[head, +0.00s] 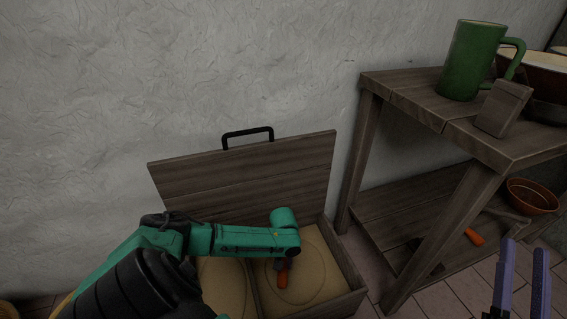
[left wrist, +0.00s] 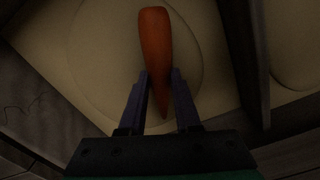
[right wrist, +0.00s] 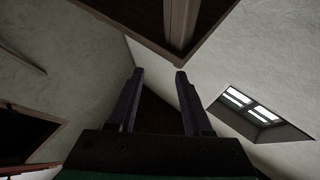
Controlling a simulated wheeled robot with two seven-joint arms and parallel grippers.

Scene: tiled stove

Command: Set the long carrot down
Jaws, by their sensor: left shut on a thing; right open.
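My left gripper (head: 281,264) reaches down into an open wooden box (head: 352,298) from above. It is shut on the narrow end of an orange carrot (head: 283,279), between its fingers in the left wrist view (left wrist: 156,40). The carrot is over the pale sand (head: 315,275) of the box's right compartment. I cannot tell whether it touches the sand. My left forearm hides part of the box. My right gripper (head: 520,275) is open and empty at the lower right; its spread fingers show in the right wrist view (right wrist: 157,78).
The box lid (head: 245,165), with a black handle (head: 248,134), stands raised near the wall. A wooden table (head: 405,90) at right bears a green mug (head: 472,62) and a small block (head: 503,108). Its lower shelf (head: 400,205) holds a brown bowl (head: 533,196) and an orange-ended object (head: 474,237).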

